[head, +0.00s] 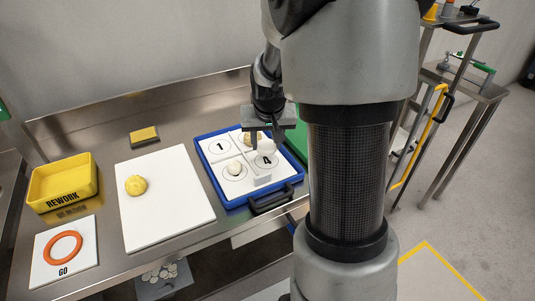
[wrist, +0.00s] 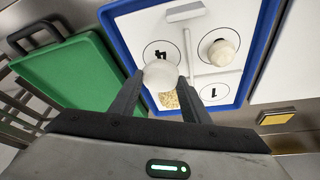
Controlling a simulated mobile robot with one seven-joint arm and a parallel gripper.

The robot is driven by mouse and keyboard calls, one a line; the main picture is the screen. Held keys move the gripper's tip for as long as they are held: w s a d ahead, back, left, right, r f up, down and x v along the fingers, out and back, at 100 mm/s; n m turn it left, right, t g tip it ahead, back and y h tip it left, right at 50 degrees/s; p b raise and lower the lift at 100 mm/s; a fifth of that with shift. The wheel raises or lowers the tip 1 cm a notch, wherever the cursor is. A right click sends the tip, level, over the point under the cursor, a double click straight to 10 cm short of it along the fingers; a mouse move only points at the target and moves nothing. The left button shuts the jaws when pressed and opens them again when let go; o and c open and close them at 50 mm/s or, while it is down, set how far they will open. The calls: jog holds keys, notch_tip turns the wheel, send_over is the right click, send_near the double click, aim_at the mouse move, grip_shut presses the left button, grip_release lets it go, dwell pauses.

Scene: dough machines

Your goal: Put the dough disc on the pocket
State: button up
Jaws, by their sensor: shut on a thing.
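My gripper (head: 264,140) is shut on a pale dough disc (head: 267,147), held over the blue tray (head: 217,186). The disc also shows between the fingertips in the wrist view (wrist: 160,73). The tray holds a white board with ringed pockets. The pocket marked 4 (head: 265,161) is close to the held disc, which covers part of its ring in the wrist view. The pocket marked 1 (head: 218,148) is empty. One pocket holds a pale dough piece (head: 235,168). Another holds a grainy tan piece (wrist: 169,100), partly hidden by my gripper. I cannot tell whether the disc touches the board.
A white board (head: 170,205) with a yellow lump (head: 136,185) lies left of the tray. A green tray (wrist: 70,70) adjoins the blue tray.

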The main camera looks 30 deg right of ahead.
aim_at(267, 148)
jog(key=shift+f+b, duration=0.35)
jog(key=shift+f, duration=1.55)
jog(key=shift+f, duration=0.2)
jog(key=o, duration=0.8)
jog(key=shift+c, duration=0.2)
